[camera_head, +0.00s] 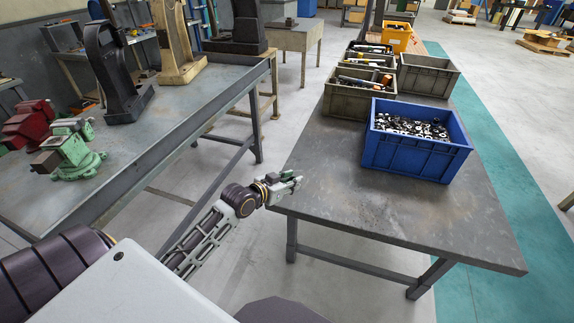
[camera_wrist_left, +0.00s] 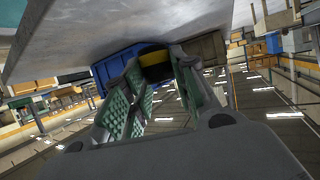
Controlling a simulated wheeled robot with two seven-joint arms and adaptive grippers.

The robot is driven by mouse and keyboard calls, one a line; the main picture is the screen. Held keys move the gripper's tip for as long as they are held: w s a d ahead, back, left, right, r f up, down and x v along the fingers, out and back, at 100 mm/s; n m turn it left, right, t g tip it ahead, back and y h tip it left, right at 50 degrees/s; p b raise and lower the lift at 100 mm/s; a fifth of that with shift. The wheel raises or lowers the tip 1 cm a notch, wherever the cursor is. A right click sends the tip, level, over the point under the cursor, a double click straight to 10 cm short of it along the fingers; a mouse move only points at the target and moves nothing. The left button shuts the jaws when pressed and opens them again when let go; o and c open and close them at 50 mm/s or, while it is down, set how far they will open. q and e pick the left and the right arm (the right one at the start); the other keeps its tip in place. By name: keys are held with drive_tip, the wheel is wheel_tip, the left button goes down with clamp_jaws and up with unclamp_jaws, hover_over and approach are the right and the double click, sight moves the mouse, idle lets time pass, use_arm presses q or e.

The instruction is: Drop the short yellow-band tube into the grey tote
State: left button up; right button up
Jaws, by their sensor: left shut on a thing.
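My left gripper (camera_head: 292,181) is over the near left edge of the metal table. In the left wrist view its fingers (camera_wrist_left: 155,85) are shut on a short dark tube with a yellow band (camera_wrist_left: 154,61), held at the fingertips. The tube is too small to make out in the head view. An empty grey tote (camera_head: 428,92) stands on the table behind the blue bin, well away from the gripper. A grey tote also shows behind the tube in the left wrist view (camera_wrist_left: 208,50). My right gripper is not in view.
A blue bin (camera_head: 410,163) full of small metal parts stands on the table (camera_head: 370,205), between gripper and grey tote. Another grey tote (camera_head: 345,105) holding tools is left of the empty one. The table's near part is clear. A workbench with vises (camera_head: 75,155) is at left.

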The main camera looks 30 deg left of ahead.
use_arm(q)
drive_tip(key=s+d+f+n+y, duration=0.2)
drive_tip(key=s+d+f, duration=0.5)
drive_tip(key=f, duration=0.5)
drive_tip(key=shift+d+y, duration=0.4)
drive_tip(key=shift+d, duration=0.05)
drive_tip(key=shift+s, duration=0.1)
drive_tip(key=shift+d, duration=0.1)
